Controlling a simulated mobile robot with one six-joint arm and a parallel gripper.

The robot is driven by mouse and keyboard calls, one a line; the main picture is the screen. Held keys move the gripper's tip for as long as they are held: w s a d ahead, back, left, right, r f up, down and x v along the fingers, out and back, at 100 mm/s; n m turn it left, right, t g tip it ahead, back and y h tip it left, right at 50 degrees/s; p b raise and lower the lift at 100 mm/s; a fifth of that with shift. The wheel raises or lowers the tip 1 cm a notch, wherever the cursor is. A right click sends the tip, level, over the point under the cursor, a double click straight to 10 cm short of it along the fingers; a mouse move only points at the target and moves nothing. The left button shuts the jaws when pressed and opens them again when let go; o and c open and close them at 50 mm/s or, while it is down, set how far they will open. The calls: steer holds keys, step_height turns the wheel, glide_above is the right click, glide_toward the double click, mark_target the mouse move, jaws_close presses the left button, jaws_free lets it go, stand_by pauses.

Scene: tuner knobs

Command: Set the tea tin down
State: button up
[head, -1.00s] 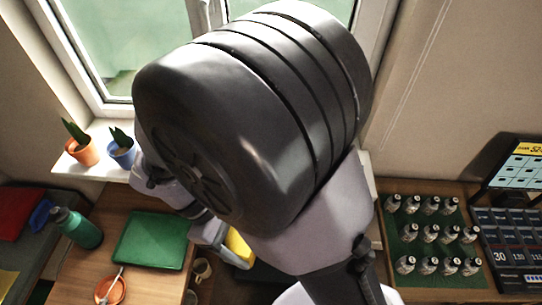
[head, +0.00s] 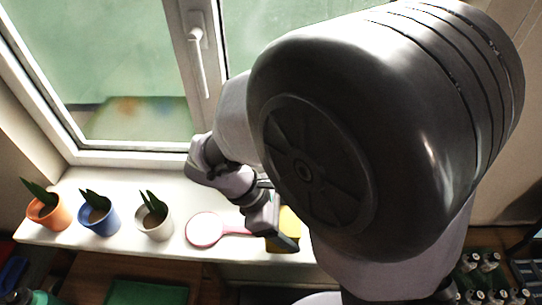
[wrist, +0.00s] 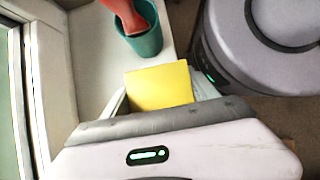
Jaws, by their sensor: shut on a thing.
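The yellow tea tin (head: 288,229) shows in the head view at the front edge of the white windowsill, partly hidden by my gripper (head: 270,232). My gripper is shut on the tin. In the wrist view the tin (wrist: 160,88) shows a plain yellow face just beyond the gripper body. I cannot tell whether the tin touches the sill or is held above it.
On the windowsill (head: 65,185) stand an orange pot (head: 52,218), a blue pot (head: 102,222) and a white pot (head: 156,225) with plants. A pink round-headed paddle (head: 205,229) lies left of the tin. A teal cup (wrist: 146,40) holds something red.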

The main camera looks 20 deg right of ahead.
steer(key=shift+w+d+f, duration=0.15)
steer(key=shift+w+d, duration=0.25)
steer(key=shift+d, duration=0.25)
steer(key=shift+w+d+f+b, duration=0.1)
steer(key=shift+d+f+b, duration=0.05)
steer(key=shift+f+b, duration=0.25)
step_height(320, 180, down, 3)
steer(key=b, duration=0.2)
steer(key=shift+b, duration=0.3)
steer(key=shift+r+p, duration=0.25)
steer(key=shift+p, duration=0.05)
steer(key=shift+f, duration=0.2)
steer(key=o, duration=1.6)
steer(key=shift+r, duration=0.1)
